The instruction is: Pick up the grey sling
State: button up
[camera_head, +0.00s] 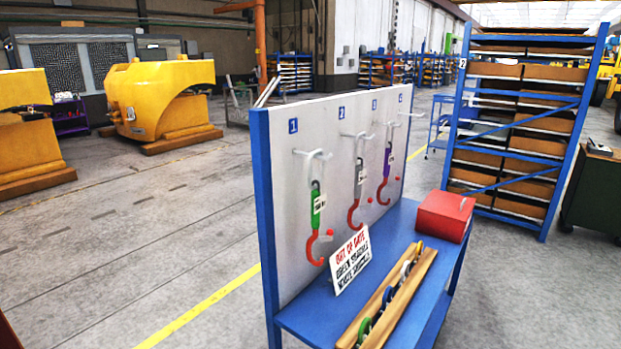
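The grey sling (358,180) hangs on the peg marked 2 of an upright white board (285,215) with a blue edge. It has a white tag, and a red hook at its lower end. To its left, a green sling (316,205) with a red hook hangs from peg 1. To its right, a purple sling (387,160) with a red hook hangs from peg 3. The peg marked 4 (411,114) looks empty. My gripper is not in view.
A blue bench (408,222) stands below the board. It carries a red box (444,215), a lettered sign (350,260) reading "OUT OF DATE", and a wooden rack (415,285) with coloured rings. A blue shelf rack (461,120) stands behind. Floor is open left, before yellow castings (160,95).

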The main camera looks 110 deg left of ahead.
aim_at(360, 173)
jog(key=u, duration=0.45)
jog(key=i+u, duration=0.1)
jog(key=u, duration=0.85)
jog(key=i+u, duration=0.1)
jog(key=u, duration=0.85)
jog(key=i+l+u, duration=0.2)
jog(key=u, duration=0.25)
jog(key=i+l+u, duration=0.1)
jog(key=l+u, duration=0.35)
jog(key=i+l+u, duration=0.1)
jog(key=l+u, duration=0.2)
jog(key=u, duration=0.15)
jog(key=l+u, duration=0.55)
jog(key=l, duration=0.5)
jog(key=k+l+u, duration=0.1)
jog(key=l, duration=0.5)
jog(key=k+l+u, duration=0.1)
jog(key=l, duration=0.5)
